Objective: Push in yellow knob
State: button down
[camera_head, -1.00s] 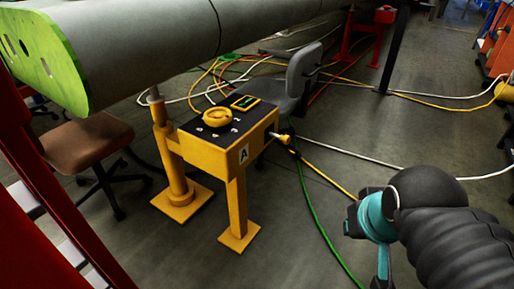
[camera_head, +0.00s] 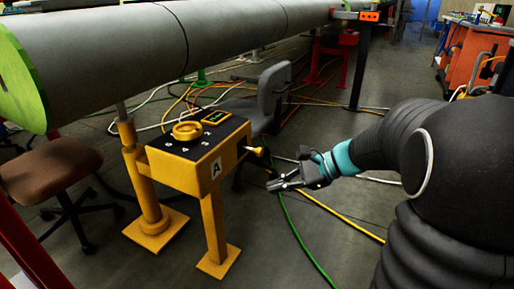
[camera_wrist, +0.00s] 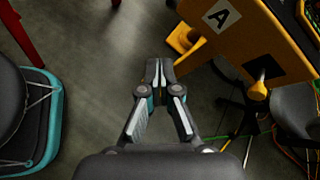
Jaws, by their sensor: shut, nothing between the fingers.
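The yellow knob (camera_head: 256,151) sticks out on a short stem from the right side of the yellow box (camera_head: 180,172). In the wrist view the knob (camera_wrist: 258,91) is right of my gripper, on a black square plate on the box side (camera_wrist: 240,35). A round yellow dial (camera_head: 187,130) sits on the black top of the box. My gripper (camera_head: 270,186) is shut and empty, to the right of the box and lower than the knob in the head view. In the wrist view its closed fingertips (camera_wrist: 155,68) are clear of the knob, with a gap between them.
Green and yellow cables cross the floor. Open floor lies in front of the box at right.

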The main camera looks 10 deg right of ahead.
jog(key=w+d+f+m+t+y+b, duration=0.1)
jog(key=w+d+f+m+t+y, duration=0.1)
jog(key=w+d+m, duration=0.3)
jog(key=m+t+y+b, duration=0.2)
jog(key=m+t, duration=0.3)
send_near(262, 153)
jog(key=x, duration=0.7)
jog(key=shift+a, duration=0.1)
jog(key=shift+w, duration=0.15)
